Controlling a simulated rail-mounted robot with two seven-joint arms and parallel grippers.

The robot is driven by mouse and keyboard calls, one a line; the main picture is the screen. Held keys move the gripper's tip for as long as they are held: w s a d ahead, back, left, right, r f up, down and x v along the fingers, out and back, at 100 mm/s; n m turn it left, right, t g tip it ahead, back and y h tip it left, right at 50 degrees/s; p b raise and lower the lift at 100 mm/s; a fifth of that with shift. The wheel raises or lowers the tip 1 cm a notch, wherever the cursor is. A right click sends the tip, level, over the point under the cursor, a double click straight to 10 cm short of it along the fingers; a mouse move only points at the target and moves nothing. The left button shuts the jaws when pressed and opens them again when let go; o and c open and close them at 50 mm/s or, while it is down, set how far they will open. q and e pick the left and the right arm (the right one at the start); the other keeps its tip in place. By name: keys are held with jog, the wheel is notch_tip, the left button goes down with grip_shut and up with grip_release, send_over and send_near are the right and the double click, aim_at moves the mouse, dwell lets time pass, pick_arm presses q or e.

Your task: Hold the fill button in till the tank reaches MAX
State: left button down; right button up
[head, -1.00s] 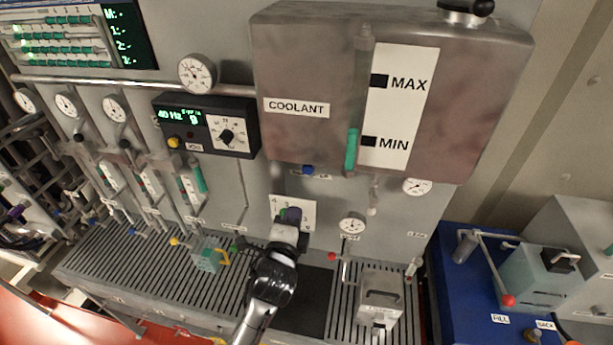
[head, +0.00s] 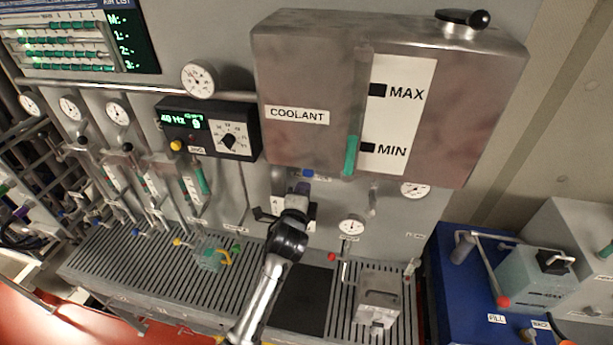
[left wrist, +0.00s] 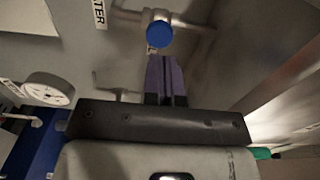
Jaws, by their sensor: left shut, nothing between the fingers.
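The coolant tank (head: 300,80) hangs on the grey wall, with a sight tube beside a white MAX and MIN plate (head: 402,110). The green liquid (head: 350,156) in the tube tops out slightly above the MIN mark, well below MAX. A round blue button (head: 308,173) sits on the pipework under the tank; it also shows in the left wrist view (left wrist: 159,34), near a label ending in "TER". My left gripper (head: 302,188) is shut and empty, its purple fingers (left wrist: 165,78) pointing up just below the button. Contact cannot be made out. My right gripper is not in view.
A slotted drain bench (head: 150,270) runs below, with a teal jug (head: 209,258) and a grey container (head: 378,298). A small gauge (head: 351,226) is right of my gripper. A blue unit labelled FILL (head: 465,275) stands at the right.

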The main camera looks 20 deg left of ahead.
pick_arm(q)
jog(key=w, duration=0.3)
jog(key=w+p, duration=0.1)
jog(key=shift+w+a, duration=0.15)
jog(key=shift+a, duration=0.15)
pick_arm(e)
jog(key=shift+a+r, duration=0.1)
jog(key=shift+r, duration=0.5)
